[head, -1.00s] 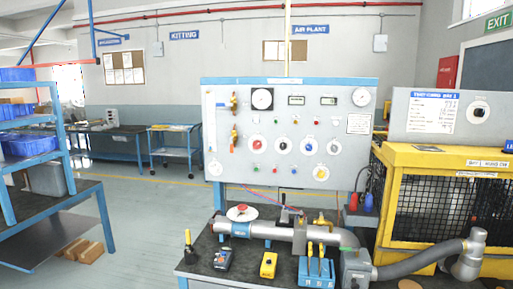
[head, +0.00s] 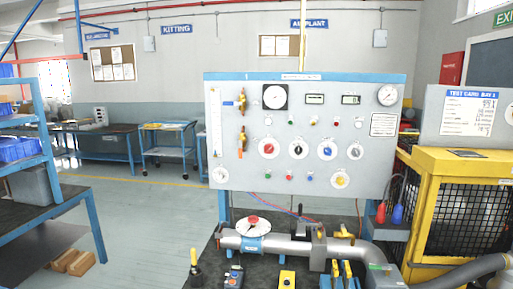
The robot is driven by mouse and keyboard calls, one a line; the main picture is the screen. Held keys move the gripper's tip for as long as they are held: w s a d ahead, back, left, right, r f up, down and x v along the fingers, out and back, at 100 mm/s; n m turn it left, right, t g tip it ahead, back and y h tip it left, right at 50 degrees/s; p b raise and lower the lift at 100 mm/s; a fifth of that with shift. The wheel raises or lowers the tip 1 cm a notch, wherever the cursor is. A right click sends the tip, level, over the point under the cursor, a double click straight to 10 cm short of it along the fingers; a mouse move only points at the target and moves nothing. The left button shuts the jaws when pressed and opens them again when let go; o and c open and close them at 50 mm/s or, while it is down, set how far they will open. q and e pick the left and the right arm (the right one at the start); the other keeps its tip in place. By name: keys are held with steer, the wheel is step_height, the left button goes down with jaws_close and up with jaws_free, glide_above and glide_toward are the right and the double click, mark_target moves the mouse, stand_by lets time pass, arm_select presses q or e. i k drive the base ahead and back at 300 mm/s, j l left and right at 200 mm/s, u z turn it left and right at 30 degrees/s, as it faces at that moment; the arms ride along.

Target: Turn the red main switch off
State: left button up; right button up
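The red main switch appears to be the red rotary knob (head: 268,148) on a pale round plate, at the left of the row of larger knobs on the grey control panel (head: 235,178). Its exact pointer position is too small to read. Neither of my grippers is in view, and nothing covers the red knob.
A yellow mesh cage (head: 470,170) stands right. A blue shelf (head: 75,212) stands left. Open floor lies between shelf and bench.

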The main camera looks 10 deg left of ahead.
mark_target(268, 149)
steer(key=i+j, duration=0.35)
steer(key=j, duration=0.15)
steer(key=i+j, duration=0.4)
steer(key=j+u, duration=0.05)
steer(key=j, duration=0.05)
